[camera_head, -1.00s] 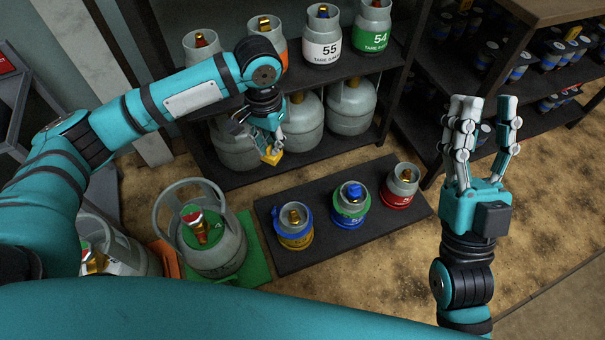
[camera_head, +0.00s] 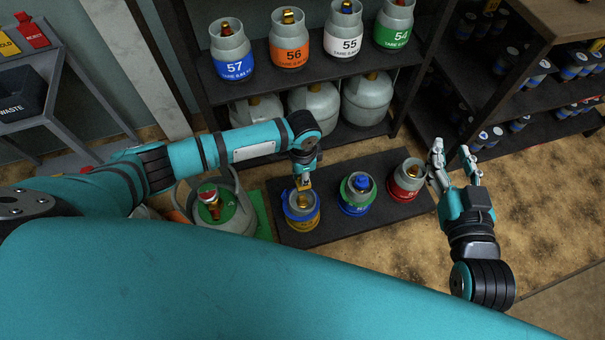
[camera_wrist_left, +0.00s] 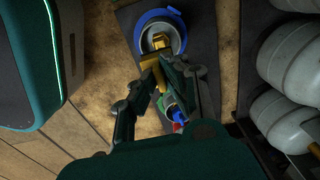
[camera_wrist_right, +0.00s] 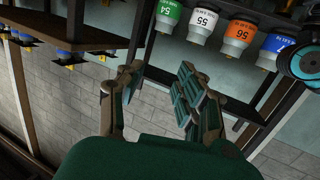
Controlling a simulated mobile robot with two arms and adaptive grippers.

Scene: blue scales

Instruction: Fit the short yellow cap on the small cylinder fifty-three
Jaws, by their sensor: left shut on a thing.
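My left gripper (camera_head: 303,179) is shut on the short yellow cap (camera_wrist_left: 158,76), just above a small grey cylinder (camera_head: 300,220) with a yellow label and blue collar. This cylinder stands upright at the left of the dark mat (camera_head: 329,236); its number is not legible. In the left wrist view, the brass valve (camera_wrist_left: 160,41) of the same cylinder shows inside its blue-ringed top, close to the cap. Whether cap and valve touch is unclear. My right gripper (camera_head: 451,152) is open and empty at the right of the mat; its fingers are also apart in the right wrist view.
A blue-capped cylinder (camera_head: 357,193) with a green collar and a red-labelled cylinder (camera_head: 405,181) stand on the mat. A larger grey cylinder (camera_head: 232,211) stands left of it. Behind is a shelf (camera_head: 274,83) with numbered cylinders.

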